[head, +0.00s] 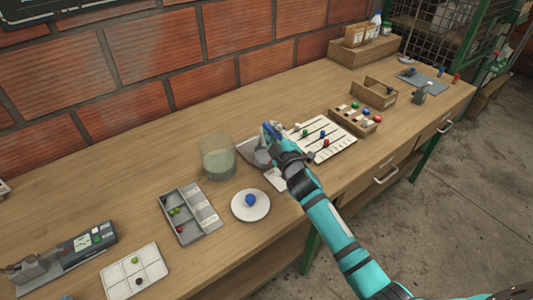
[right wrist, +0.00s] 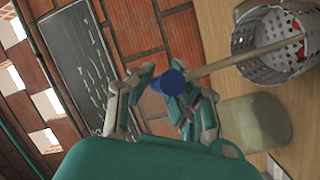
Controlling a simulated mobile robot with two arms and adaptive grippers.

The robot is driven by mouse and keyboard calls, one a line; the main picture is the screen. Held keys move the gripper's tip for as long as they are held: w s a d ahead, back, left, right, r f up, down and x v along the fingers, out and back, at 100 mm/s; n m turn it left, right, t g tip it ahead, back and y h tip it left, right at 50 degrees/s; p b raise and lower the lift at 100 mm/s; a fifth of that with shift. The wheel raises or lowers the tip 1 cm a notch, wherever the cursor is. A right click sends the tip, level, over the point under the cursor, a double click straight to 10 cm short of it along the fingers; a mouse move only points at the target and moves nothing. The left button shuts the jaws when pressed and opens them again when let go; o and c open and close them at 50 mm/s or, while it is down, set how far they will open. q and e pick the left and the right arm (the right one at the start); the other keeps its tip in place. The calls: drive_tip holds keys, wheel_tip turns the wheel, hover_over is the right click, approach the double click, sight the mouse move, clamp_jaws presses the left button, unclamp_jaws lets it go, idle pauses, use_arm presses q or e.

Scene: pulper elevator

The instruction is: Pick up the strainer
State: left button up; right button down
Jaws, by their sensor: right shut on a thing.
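The strainer is a grey perforated basket (right wrist: 262,62) with a long thin handle (right wrist: 232,62) ending in a blue grip (right wrist: 168,83). Something red and white shows in or through the basket in the right wrist view. My right gripper (right wrist: 160,88) is shut on the blue grip, one finger on each side. In the head view my right gripper (head: 274,143) is over the middle of the bench, with the blue grip (head: 269,129) at its tip. The basket is partly hidden by the gripper there. My left gripper is not in view.
A glass jar (head: 217,157) with cloudy green liquid stands left of the gripper. A white plate (head: 251,206) with a blue piece and a compartment tray (head: 189,214) are in front. A white slotted board (head: 321,138) lies right of the gripper. A brick wall (head: 155,45) runs behind the bench.

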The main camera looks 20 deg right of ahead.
idle(0.5)
drive_tip(key=shift+r, duration=1.5)
drive_tip(key=s+d+r+b, duration=0.2)
drive_tip(key=s, duration=1.3)
drive_tip(key=shift+s+d, duration=0.3)
drive_tip(key=shift+s, duration=0.1)
drive_tip(key=shift+r, duration=0.1)
drive_tip(key=shift+r+p, duration=1.45)
drive_tip(key=shift+p, duration=0.3)
drive_tip(key=shift+r, duration=0.1)
